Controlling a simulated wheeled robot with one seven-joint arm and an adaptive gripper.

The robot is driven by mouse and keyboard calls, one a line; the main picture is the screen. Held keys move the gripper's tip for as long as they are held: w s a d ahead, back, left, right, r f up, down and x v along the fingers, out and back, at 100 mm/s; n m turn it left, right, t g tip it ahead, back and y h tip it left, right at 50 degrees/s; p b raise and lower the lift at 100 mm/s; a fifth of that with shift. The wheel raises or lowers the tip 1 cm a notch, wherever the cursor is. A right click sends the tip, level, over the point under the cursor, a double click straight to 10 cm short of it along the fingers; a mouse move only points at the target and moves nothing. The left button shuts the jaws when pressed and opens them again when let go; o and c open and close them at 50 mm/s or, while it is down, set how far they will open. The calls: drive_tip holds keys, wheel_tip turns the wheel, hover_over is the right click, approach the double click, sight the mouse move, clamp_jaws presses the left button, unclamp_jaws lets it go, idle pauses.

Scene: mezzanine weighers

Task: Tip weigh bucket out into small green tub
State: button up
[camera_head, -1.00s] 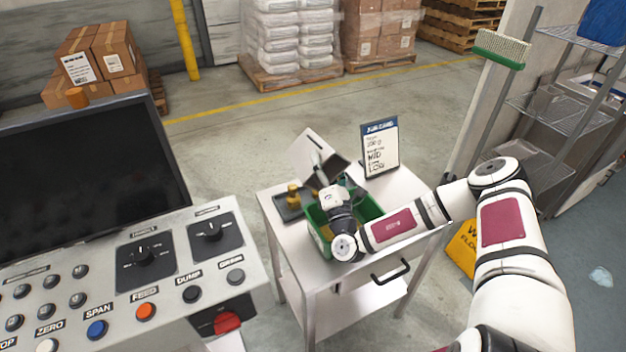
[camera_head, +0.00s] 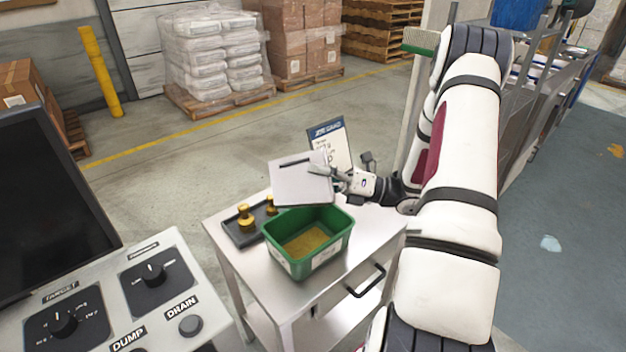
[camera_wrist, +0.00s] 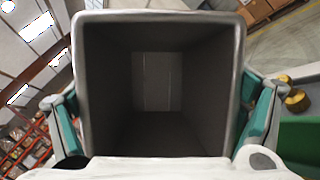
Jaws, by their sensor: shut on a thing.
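The weigh bucket (camera_head: 300,190) is a light grey metal box, tilted, behind and just above the far rim of the small green tub (camera_head: 333,252). My gripper (camera_head: 328,172) is shut on the bucket from its right side. In the wrist view, the bucket's rim (camera_wrist: 160,17) fills the middle, with a teal-padded finger on each side. Its dark inside looks empty. In the head view its opening is hidden. The green tub sits upright on the steel cart (camera_head: 290,310), with a yellow-brown layer of material (camera_head: 306,242) in it.
A dark tray (camera_head: 240,238) with brass weights (camera_head: 246,218) lies left of the tub. A printed sign (camera_head: 338,142) stands behind the bucket. A control console (camera_head: 120,300) is at the lower left. The cart's right front top is clear.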

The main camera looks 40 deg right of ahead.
sight(306, 161)
drive_tip(key=shift+s+d+r+n+g, duration=0.15)
drive_tip(key=shift+s+d+n+g, duration=0.15)
drive_tip(key=shift+s+d, duration=0.3)
drive_tip(key=shift+s+a+r+g, duration=0.1)
drive_tip(key=shift+s+r+g, duration=0.05)
drive_tip(key=shift+g, duration=0.15)
drive_tip(key=r+g+h+p, duration=0.1)
drive_tip(key=n+g+h+p, duration=0.1)
drive_tip(key=h+p, duration=0.1)
drive_tip(key=shift+a+r+n+g, duration=0.3)
drive_tip(key=shift+a+r, duration=0.05)
drive_tip(key=g+h+p, duration=0.1)
drive_tip(key=a+n+g+h+p, duration=0.1)
drive_tip(key=h, duration=0.1)
drive_tip(key=w+g+h+p, duration=0.1)
drive_tip(key=h, duration=0.1)
drive_tip(key=shift+a+r+g+p, duration=0.3)
drive_tip(key=shift+a+r+p, duration=0.05)
drive_tip(key=shift+r, duration=0.05)
drive_tip(key=h, duration=0.1)
drive_tip(key=g+h+p, duration=0.1)
drive_tip(key=a+n+g+h, duration=0.1)
drive_tip(key=h, duration=0.1)
drive_tip(key=shift+w+a+f+p, duration=0.1)
drive_tip(key=shift+w+f+p, duration=0.05)
drive_tip(key=shift+w+p, duration=0.15)
drive_tip(key=shift+w+g+h+p, duration=0.1)
drive_tip(key=shift+g+h+p, duration=0.25)
drive_tip(key=shift+h, duration=0.25)
drive_tip(key=shift+f, duration=0.1)
